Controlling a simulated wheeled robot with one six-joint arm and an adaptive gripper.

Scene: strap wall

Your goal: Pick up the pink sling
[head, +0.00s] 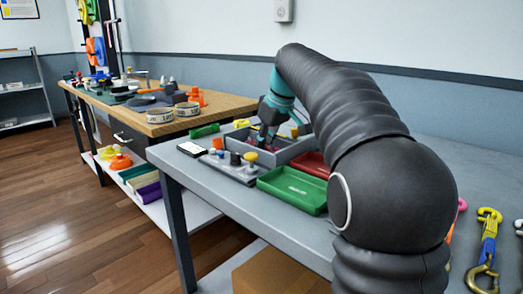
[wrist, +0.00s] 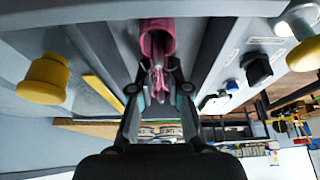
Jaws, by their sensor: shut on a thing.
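The pink sling shows in the wrist view as a rolled pink band (wrist: 157,38) with its lower part between my fingers. My gripper (wrist: 160,90) is shut on it. In the head view my gripper (head: 268,136) is down at the grey divided bin on the near table, and a little pink shows by the fingers. Most of the sling is hidden there by the gripper and the bin walls. I cannot tell whether the sling still touches the bin floor.
A green tray (head: 292,190) and a red tray (head: 312,163) lie beside the grey bin (head: 285,151). A control panel with knobs (head: 232,165) stands in front. A yellow knob (wrist: 43,80) is close in the wrist view. A yellow-blue strap with a hook (head: 487,250) lies at right.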

